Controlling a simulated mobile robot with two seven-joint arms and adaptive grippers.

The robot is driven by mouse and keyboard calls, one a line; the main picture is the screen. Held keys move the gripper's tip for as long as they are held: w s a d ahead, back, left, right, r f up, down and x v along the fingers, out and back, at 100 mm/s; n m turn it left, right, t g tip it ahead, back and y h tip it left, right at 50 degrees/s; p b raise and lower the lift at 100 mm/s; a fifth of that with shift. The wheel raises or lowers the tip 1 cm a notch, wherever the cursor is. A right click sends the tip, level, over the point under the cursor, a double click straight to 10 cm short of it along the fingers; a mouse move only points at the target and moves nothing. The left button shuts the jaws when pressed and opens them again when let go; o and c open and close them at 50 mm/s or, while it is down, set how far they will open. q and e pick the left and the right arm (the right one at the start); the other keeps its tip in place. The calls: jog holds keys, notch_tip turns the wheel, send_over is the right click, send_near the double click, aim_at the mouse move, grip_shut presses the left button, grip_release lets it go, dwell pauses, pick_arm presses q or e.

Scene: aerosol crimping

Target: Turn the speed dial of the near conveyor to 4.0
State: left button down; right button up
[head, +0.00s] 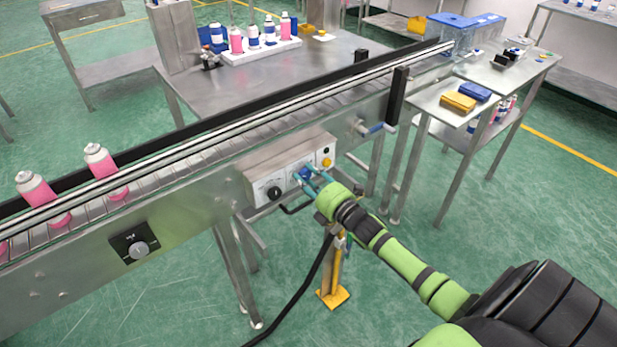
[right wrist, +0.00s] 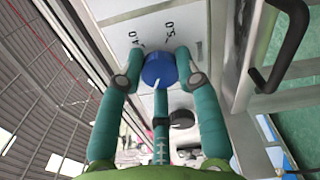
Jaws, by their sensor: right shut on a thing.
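The speed dial (head: 304,174) is a small blue knob on the grey control box (head: 258,177) of the near conveyor (head: 190,195). In the right wrist view the blue dial (right wrist: 158,68) has a white pointer line on its side. Printed marks 4.0 and 5.0 (right wrist: 170,30) show on the panel beyond it. I cannot tell which mark the pointer meets. My right gripper (head: 312,183) is shut on the dial, with a teal finger on each side of it in the right wrist view (right wrist: 156,78). My left gripper is not in view.
A black knob (head: 274,192) and a yellow button (head: 326,162) flank the dial. A black handle (right wrist: 288,42) sticks out close by. Another knob (head: 139,249) is on the conveyor side. Pink cans (head: 100,160) stand on the belt. A yellow-footed post (head: 333,296) stands below the gripper.

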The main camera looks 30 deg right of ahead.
jog(key=m+p, duration=0.1)
jog(key=m, duration=0.4)
jog(key=shift+a+m, duration=0.15)
jog(key=shift+m, duration=0.15)
jog(key=m+p, duration=0.1)
jog(key=m, duration=0.5)
jog(key=m+p, duration=0.1)
jog(key=m, duration=0.4)
jog(key=shift+m, duration=0.4)
jog(key=m, duration=0.4)
jog(key=shift+r, duration=0.1)
jog(key=shift+m, duration=0.7)
jog(key=shift+w+r, duration=0.1)
jog(key=shift+r, duration=0.05)
jog(key=o, duration=1.1)
jog(key=shift+o, duration=0.2)
